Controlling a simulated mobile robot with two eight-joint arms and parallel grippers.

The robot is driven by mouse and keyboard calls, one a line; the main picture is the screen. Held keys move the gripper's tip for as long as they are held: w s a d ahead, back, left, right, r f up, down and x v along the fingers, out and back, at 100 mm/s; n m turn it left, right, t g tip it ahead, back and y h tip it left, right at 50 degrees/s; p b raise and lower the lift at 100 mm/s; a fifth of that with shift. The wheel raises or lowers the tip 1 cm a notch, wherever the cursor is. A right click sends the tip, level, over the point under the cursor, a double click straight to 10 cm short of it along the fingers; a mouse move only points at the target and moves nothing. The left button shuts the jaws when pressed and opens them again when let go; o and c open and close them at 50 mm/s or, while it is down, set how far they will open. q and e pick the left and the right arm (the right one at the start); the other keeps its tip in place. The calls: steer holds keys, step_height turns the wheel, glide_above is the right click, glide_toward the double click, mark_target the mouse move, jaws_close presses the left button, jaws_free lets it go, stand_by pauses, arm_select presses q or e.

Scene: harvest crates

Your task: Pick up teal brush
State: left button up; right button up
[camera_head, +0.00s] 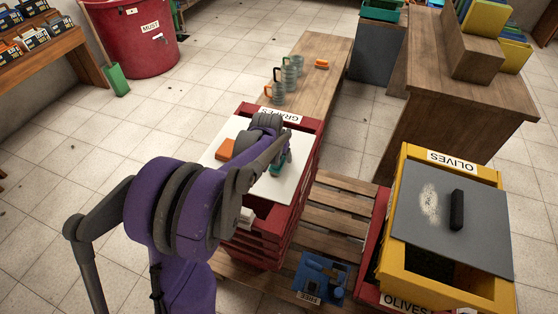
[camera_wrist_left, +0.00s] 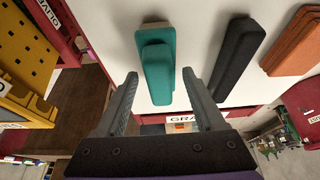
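The teal brush (camera_wrist_left: 155,68) lies on a white board (camera_wrist_left: 108,20), beside a black brush (camera_wrist_left: 240,62). In the head view only a small part of the teal brush (camera_head: 279,168) shows beside my left gripper. My left gripper (camera_wrist_left: 160,80) is open, its fingers apart on either side of the near end of the brush in the wrist view. I cannot tell whether they touch it. My purple left arm hides much of the board in the head view. My right gripper is not in view.
An orange brush (camera_head: 224,149) lies on the board, on the red GRAPES crate (camera_head: 306,160). A yellow OLIVES crate (camera_head: 399,180) with a grey lid (camera_head: 430,225) stands at right. Mugs (camera_head: 276,90) stand on a wooden bench (camera_head: 325,50) behind.

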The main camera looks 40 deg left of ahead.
arm_select(q)
jaws_close()
steer(key=shift+r, duration=0.1)
step_height(320, 180, up, 10)
steer(key=shift+f+p, duration=0.1)
steer(key=shift+p, duration=0.45)
steer(key=c, duration=0.5)
jaws_free()
steer(key=c, duration=0.5)
steer(key=shift+o, duration=0.2)
